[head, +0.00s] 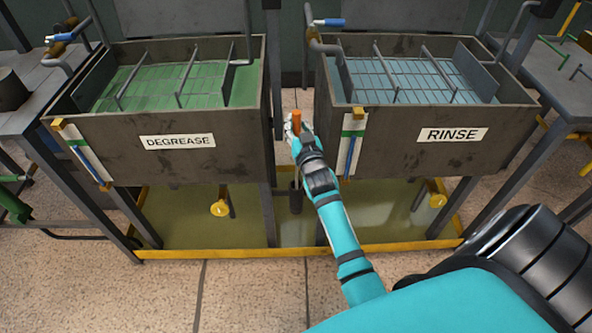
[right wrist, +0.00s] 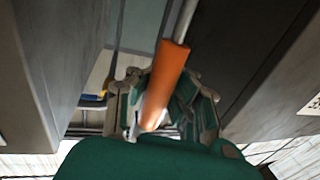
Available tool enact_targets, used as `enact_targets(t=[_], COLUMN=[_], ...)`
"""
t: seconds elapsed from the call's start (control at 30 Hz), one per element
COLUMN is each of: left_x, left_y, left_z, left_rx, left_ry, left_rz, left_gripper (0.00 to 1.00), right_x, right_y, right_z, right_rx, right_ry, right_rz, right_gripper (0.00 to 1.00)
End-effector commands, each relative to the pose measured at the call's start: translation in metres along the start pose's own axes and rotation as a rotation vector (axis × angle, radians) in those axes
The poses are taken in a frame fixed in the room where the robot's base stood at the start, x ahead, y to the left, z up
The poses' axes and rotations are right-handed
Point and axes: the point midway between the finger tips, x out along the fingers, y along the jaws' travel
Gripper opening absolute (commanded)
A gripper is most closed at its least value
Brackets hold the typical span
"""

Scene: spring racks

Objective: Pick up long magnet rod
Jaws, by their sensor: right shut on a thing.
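The long magnet rod shows its orange handle (head: 296,120) in the gap between the two tanks. In the right wrist view the orange handle (right wrist: 168,80) runs up into a thin metal shaft (right wrist: 185,20). My right gripper (head: 298,130) is shut on the handle; its fingers also show around it in the right wrist view (right wrist: 160,112). A dark cylinder (head: 295,198) stands below the gripper, between the tanks; I cannot tell whether it is part of the rod or a holder. Most of the shaft is hidden in the head view. My left gripper is not in view.
The DEGREASE tank (head: 95,128) stands to the left and the RINSE tank (head: 490,115) to the right, both close to the rod. A yellow-edged drip tray (head: 190,253) lies below them. Open floor (head: 150,290) lies in front.

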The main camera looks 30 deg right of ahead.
Motion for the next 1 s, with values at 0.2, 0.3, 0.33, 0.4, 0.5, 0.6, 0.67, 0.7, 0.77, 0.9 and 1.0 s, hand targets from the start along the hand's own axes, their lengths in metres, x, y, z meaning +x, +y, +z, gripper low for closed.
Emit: enact_targets(t=[0.2,0.3,0.33,0.4,0.5,0.6,0.67,0.7,0.77,0.9,1.0], left_x=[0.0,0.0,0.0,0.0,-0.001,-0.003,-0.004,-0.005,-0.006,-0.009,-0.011], left_y=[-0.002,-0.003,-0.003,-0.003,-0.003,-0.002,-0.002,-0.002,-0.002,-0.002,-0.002], left_z=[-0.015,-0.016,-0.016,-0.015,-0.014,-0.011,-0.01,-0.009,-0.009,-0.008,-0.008], left_rx=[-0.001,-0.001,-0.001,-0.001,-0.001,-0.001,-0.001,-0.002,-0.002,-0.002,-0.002], left_ry=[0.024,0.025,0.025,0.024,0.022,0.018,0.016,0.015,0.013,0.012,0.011], left_rz=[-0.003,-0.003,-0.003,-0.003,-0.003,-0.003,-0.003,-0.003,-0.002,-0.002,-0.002], left_gripper=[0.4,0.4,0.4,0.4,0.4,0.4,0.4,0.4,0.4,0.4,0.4], right_x=[0.001,0.001,0.001,0.001,0.001,0.001,0.001,0.001,0.001,0.001,0.0], right_y=[0.0,0.0,0.0,0.0,0.0,0.0,0.0,0.0,0.0,0.0,0.0], right_z=[-0.003,-0.003,-0.003,-0.004,-0.007,-0.016,-0.023,-0.029,-0.039,-0.067,-0.086], right_rx=[0.001,0.0,0.0,0.0,0.0,0.0,0.0,0.001,0.001,0.0,0.0], right_ry=[0.007,0.006,0.006,0.006,0.006,0.007,0.008,0.009,0.009,0.011,0.01], right_rz=[0.0,0.0,0.0,0.0,0.0,0.0,0.0,0.0,-0.001,0.0,-0.001], right_gripper=[0.0,0.0,0.0,0.0,0.0,0.0,0.0,0.0,0.0,0.0,0.0])
